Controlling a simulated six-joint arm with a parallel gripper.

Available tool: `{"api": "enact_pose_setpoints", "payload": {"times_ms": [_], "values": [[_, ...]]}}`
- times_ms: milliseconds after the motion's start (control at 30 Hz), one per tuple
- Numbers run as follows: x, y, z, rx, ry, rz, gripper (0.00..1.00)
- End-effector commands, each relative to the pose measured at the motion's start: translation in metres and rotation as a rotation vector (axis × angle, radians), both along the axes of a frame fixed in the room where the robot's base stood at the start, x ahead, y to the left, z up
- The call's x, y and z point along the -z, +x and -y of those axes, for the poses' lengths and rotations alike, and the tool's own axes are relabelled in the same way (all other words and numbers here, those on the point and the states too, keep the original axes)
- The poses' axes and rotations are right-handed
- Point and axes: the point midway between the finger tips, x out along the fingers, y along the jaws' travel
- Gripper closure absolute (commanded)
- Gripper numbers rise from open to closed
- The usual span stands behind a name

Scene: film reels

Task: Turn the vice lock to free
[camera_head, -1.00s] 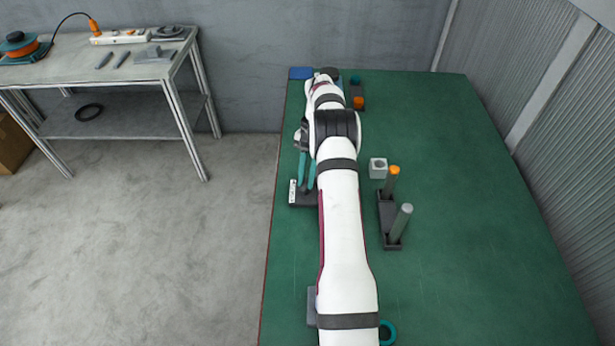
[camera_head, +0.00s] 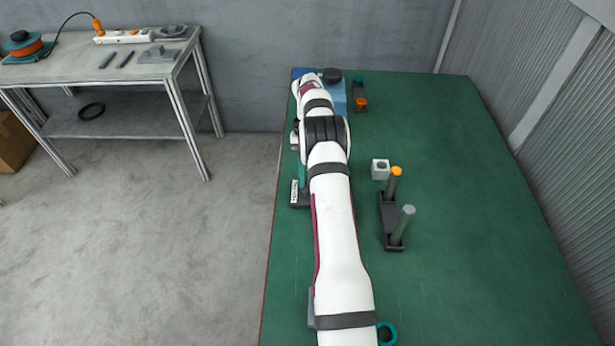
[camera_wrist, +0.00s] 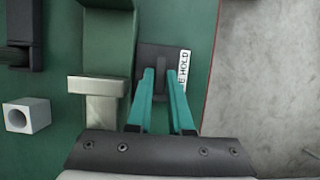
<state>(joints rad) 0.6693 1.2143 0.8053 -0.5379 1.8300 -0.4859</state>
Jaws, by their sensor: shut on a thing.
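My gripper (camera_wrist: 161,75) shows two teal fingers pointing at a dark base plate (camera_wrist: 151,52). A narrow dark lever (camera_wrist: 161,66) stands on the plate between the fingertips, and they are shut on it. The plate's edge and label (camera_head: 295,193) also show left of my arm in the head view. A green block with a pale metal bar (camera_wrist: 98,87), seemingly the vice, lies left of the fingers. My arm hides it in the head view.
A white block with a hole (camera_head: 380,169) and a dark rack (camera_head: 389,216) with two upright cylinders stand right of my arm. A blue block (camera_head: 337,95) is at the far end. The bench's left edge is close; its right side is clear.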

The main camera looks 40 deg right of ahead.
Motion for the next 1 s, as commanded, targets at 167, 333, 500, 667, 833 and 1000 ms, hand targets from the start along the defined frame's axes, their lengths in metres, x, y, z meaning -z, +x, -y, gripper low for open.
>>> {"api": "enact_pose_setpoints", "payload": {"times_ms": [167, 333, 500, 667, 833, 1000], "values": [[0.001, -0.001, -0.001, 0.0, 0.003, -0.003, 1.0], [0.001, 0.0, -0.001, 0.0, 0.002, -0.002, 0.54], [0.0, 0.0, 0.0, 0.0, 0.001, -0.001, 0.51], [-0.002, 0.0, 0.0, 0.001, 0.0, 0.0, 0.51], [-0.03, 0.0, 0.0, 0.0, -0.002, 0.002, 0.51], [-0.063, -0.033, 0.013, 0.004, 0.0, 0.0, 0.51]]}}
